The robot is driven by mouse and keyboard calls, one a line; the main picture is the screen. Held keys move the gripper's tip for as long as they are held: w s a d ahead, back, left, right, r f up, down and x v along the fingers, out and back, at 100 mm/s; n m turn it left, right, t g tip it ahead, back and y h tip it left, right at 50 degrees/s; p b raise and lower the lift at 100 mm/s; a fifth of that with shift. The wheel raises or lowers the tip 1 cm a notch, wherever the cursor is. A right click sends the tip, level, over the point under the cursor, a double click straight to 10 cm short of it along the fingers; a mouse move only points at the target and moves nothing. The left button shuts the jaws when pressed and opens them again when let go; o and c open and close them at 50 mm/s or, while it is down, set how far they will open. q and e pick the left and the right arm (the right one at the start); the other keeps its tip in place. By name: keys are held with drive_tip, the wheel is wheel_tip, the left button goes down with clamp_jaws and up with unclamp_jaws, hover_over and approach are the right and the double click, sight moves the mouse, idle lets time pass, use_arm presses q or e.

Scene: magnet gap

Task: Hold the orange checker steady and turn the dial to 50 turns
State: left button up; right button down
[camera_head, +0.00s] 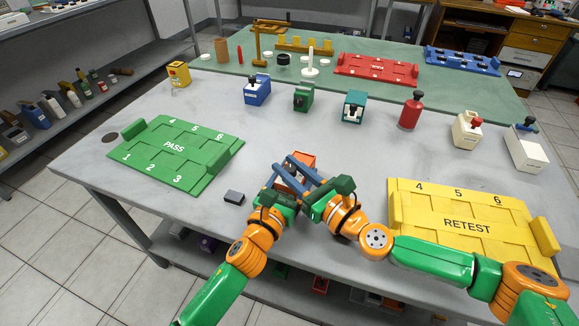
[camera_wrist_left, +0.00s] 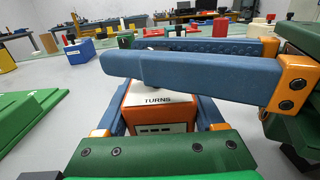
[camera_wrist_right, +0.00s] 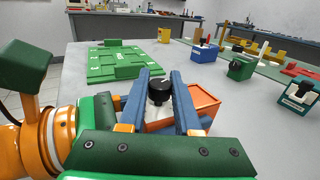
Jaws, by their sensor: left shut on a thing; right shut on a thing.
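The orange checker (camera_head: 303,160) stands near the front middle of the grey table, largely covered by my grippers in the head view. In the left wrist view its white face reads TURNS (camera_wrist_left: 157,100), above a small dark display that I cannot read. My left gripper (camera_wrist_left: 160,112) is shut on the checker's body, one blue finger on each side. My right gripper (camera_wrist_right: 160,88) is shut on the black dial (camera_wrist_right: 160,94) on top of the checker. The right fingers cross above the checker and hide the dial in the left wrist view.
A green PASS tray (camera_head: 150,165) lies to the left and a yellow RETEST tray (camera_head: 455,240) to the right. A small dark block (camera_head: 234,197) lies left of my grippers. Several other devices, such as a blue one (camera_head: 257,92) and a red one (camera_head: 410,113), stand in a row behind.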

drive_tip(key=shift+s, duration=0.1)
idle(0.4)
drive_tip(key=c, duration=0.6)
unclamp_jaws()
drive_tip(key=v, duration=1.2)
